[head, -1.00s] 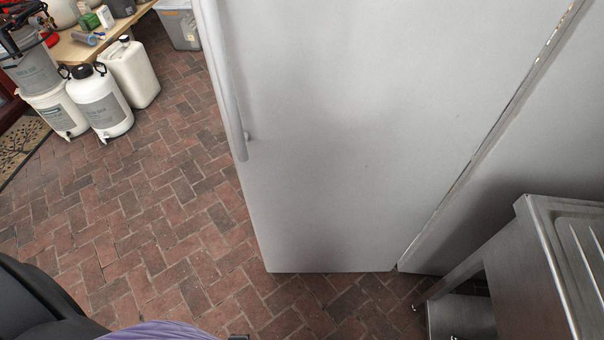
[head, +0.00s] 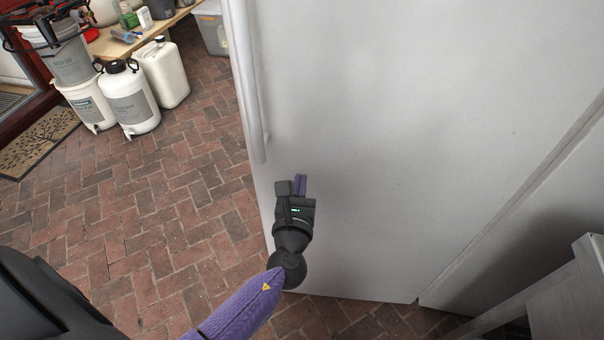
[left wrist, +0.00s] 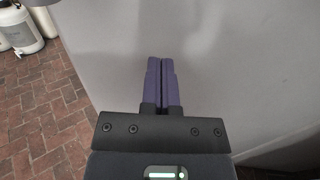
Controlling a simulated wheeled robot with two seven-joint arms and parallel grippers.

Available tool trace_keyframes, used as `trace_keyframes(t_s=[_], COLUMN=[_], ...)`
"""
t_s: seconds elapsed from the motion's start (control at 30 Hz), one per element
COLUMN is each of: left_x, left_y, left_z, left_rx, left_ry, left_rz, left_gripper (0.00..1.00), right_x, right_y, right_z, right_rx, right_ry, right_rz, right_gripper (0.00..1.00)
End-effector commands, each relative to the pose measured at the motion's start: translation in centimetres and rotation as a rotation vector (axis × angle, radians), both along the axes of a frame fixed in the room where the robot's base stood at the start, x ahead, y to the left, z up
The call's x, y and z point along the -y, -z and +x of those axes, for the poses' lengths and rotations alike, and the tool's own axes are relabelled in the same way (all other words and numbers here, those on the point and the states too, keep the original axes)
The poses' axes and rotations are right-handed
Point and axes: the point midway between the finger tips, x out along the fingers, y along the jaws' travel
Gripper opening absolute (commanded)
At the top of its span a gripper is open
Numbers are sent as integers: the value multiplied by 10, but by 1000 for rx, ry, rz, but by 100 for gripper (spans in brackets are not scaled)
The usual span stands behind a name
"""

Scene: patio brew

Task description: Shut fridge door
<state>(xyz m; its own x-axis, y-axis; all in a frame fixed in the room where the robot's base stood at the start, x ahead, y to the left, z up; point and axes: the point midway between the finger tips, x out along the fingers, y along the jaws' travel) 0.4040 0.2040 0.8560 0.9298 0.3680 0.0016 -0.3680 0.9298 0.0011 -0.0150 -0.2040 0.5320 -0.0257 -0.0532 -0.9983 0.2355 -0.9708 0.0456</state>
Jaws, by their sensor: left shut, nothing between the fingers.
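The fridge door (head: 400,130) is a large pale grey-white panel filling the right of the head view, with a long vertical handle (head: 257,110) near its left edge. A straight seam runs down its right side; I cannot tell whether the door is fully shut. My left gripper (head: 292,184) is shut and empty, in front of the door's lower left part, below and right of the handle's lower end. In the left wrist view its two purple fingers (left wrist: 162,66) lie together, pointing at the door's blank face (left wrist: 230,60). Contact is unclear. My right gripper is not in view.
A metal table (head: 575,290) stands at the lower right, beside the fridge. White jugs (head: 128,98) and buckets stand at the upper left near a wooden table (head: 150,32). A doormat (head: 38,140) lies at far left. The brick floor (head: 150,215) between is clear.

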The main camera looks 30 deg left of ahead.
Motion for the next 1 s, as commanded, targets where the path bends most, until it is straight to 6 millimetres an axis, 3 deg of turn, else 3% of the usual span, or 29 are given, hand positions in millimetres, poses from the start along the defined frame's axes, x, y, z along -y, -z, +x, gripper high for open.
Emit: trace_keyframes(t_s=[0.2,0.73,1.0], left_x=[-9,-13,-28], left_y=[1,1,3], left_z=[24,30,54], left_rx=[-1,-1,0], left_ry=[1,6,64], left_rz=[-1,-1,1], left_gripper=[0,0,0], right_x=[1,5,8], right_y=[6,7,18], right_z=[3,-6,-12], right_rx=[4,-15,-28], right_ry=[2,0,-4], right_rz=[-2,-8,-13], right_gripper=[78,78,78])
